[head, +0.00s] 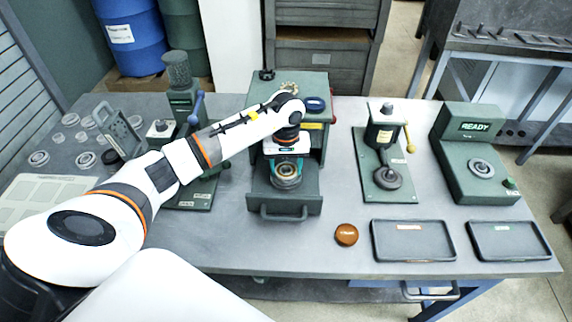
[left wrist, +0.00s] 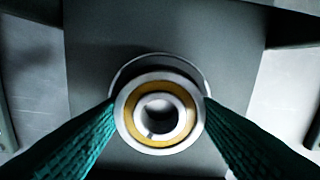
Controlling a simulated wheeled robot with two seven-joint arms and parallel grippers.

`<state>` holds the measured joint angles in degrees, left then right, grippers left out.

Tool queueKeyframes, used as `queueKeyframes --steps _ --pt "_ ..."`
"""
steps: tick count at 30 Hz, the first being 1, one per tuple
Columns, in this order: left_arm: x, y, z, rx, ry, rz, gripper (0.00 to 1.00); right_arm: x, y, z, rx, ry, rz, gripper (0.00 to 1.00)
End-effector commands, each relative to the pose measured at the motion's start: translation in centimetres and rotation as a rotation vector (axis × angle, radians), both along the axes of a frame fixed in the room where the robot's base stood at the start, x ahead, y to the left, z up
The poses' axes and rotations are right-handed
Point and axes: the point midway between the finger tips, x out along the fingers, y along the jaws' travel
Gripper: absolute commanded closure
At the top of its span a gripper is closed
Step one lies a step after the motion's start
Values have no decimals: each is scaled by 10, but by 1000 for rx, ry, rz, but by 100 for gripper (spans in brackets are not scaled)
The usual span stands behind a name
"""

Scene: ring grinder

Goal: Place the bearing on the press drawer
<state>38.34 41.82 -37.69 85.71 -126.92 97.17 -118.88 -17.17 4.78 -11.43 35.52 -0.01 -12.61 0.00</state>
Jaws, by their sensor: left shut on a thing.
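The bearing (left wrist: 160,113) is a silvery ring with a yellow-brown band and a dark centre hole. In the left wrist view it sits between the two teal fingers of my left gripper (left wrist: 158,112), which touch it on both sides. The head view shows my left gripper (head: 286,174) pointing down over the open press drawer (head: 262,203), with the bearing (head: 287,182) at its tips. A pale circular rim shows just behind the bearing on the grey drawer surface. I cannot tell whether the bearing touches the drawer. My right gripper is not in view.
The green press body (head: 316,132) stands behind the drawer. An orange-brown round cap (head: 346,234) lies right of the drawer, near two dark trays (head: 411,253) (head: 509,254). A lever press (head: 386,150) and a READY station (head: 475,150) stand further right. Loose rings lie at far left.

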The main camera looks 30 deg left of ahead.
Motion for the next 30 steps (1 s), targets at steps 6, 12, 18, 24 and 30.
queueKeyframes --steps 6,12,18,24,30 --pt "0 0 -4 1 -1 0 74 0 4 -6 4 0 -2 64" --pt "0 0 -3 0 1 0 23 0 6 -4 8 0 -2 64" --pt "0 0 -2 0 1 0 23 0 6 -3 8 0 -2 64" --pt "1 1 11 2 -3 1 23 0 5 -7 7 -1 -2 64" --pt "1 1 53 3 -6 0 23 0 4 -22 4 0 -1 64"
